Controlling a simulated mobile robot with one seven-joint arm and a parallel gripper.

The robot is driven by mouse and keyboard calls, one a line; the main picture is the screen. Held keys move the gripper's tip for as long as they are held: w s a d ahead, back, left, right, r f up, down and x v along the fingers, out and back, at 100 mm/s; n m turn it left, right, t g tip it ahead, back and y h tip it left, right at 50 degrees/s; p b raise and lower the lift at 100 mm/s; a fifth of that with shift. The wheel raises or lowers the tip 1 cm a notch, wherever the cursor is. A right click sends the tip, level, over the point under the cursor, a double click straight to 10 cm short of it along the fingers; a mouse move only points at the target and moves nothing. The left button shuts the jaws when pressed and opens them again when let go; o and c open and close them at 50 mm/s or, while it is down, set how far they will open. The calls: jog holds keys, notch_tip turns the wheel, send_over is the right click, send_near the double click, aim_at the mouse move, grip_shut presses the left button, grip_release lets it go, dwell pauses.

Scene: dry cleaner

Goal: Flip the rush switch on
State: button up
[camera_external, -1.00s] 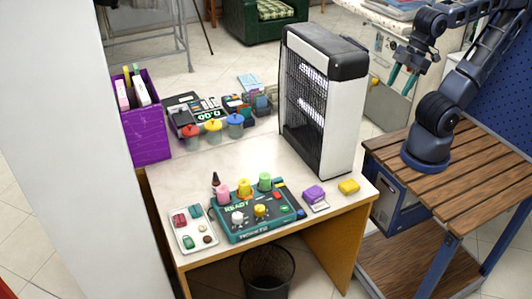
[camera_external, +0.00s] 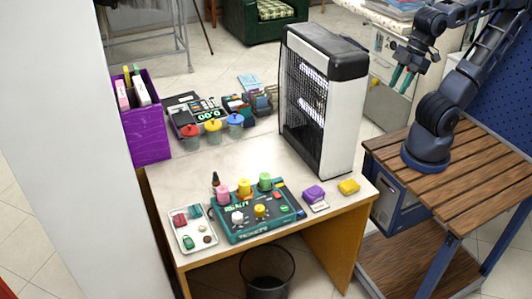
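A teal control box (camera_external: 262,231) lies near the front edge of the white table. Pink, yellow and green cylinders stand along its back, and white and yellow knobs sit on its top face. My gripper (camera_external: 402,80) is at the upper right, raised and far from the box. Its two teal fingers point down, apart, with nothing between them.
A tall heater (camera_external: 342,115) stands on the table between my arm and the box. Jars and a purple bin (camera_external: 147,137) stand farther back.

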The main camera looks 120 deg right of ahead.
jog(key=shift+w, duration=0.25)
jog(key=c, duration=0.4)
jog(key=shift+g, duration=0.7)
jog(key=w, duration=0.7)
jog(key=w+d, duration=0.1)
jog(key=w, duration=0.3)
jog(key=shift+f, duration=0.25)
grip_shut()
jog(key=w+d+f+g, duration=0.1)
jog(key=w+d+f, duration=0.2)
jog(key=w+f, duration=0.7)
jog(key=w+d+f+g+y, duration=0.1)
jog(key=w+d+f, duration=0.3)
jog(key=w+f, duration=0.7)
jog(key=w+g, duration=0.1)
jog(key=w, duration=0.4)
jog(key=shift+w+d, duration=0.15)
jog(key=shift+d, duration=0.1)
